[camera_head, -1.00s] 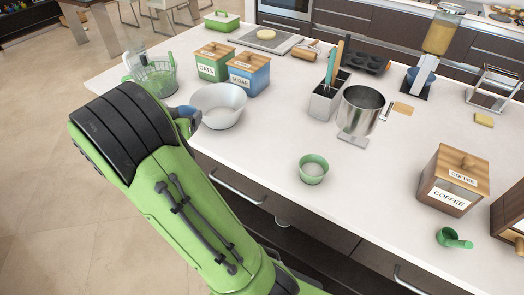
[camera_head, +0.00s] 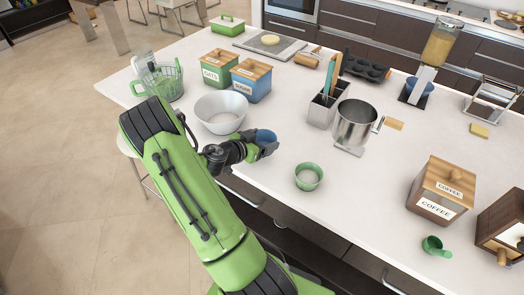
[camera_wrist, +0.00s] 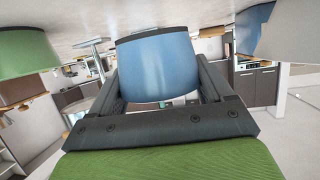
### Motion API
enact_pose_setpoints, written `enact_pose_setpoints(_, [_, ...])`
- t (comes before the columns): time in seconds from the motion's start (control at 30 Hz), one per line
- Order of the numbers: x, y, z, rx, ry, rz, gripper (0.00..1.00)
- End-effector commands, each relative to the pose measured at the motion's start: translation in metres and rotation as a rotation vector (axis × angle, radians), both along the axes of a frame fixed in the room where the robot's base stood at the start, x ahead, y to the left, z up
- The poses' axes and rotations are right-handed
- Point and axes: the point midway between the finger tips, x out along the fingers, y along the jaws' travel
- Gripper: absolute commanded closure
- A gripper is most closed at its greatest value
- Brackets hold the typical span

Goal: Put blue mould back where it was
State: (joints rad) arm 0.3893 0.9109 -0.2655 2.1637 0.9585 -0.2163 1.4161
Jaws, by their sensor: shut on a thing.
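The blue mould (camera_head: 265,136) is a small round cup. My gripper (camera_head: 268,149) is shut on it and holds it above the front part of the white counter, right of the white mixing bowl (camera_head: 221,112) and left of the green mould (camera_head: 309,176). In the wrist view the blue mould (camera_wrist: 158,66) sits between the two fingers of my gripper (camera_wrist: 157,78), which reach along both its sides. That view appears upside down. The green mould (camera_wrist: 25,50) shows at its left edge. I cannot tell the exact gap between the blue mould and the counter.
Oats (camera_head: 217,66) and sugar (camera_head: 251,78) boxes stand behind the bowl. A metal pot (camera_head: 354,124) and a utensil holder (camera_head: 322,110) stand behind the green mould. A coffee box (camera_head: 440,187) and green scoop (camera_head: 435,246) are at right. Bare counter lies around the green mould.

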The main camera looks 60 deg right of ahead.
Motion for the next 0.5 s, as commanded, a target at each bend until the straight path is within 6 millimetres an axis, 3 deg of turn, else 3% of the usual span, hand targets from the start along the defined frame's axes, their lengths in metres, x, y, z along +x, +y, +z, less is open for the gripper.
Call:
enact_pose_setpoints(0.1, [0.0, 0.0, -0.027, 0.004, 0.005, 0.001, 0.57])
enact_pose_setpoints(0.2, [0.0, 0.0, -0.04, 0.0, 0.002, 0.001, 0.57])
enact_pose_setpoints(0.5, [0.0, 0.0, -0.042, 0.0, -0.002, 0.001, 0.57])
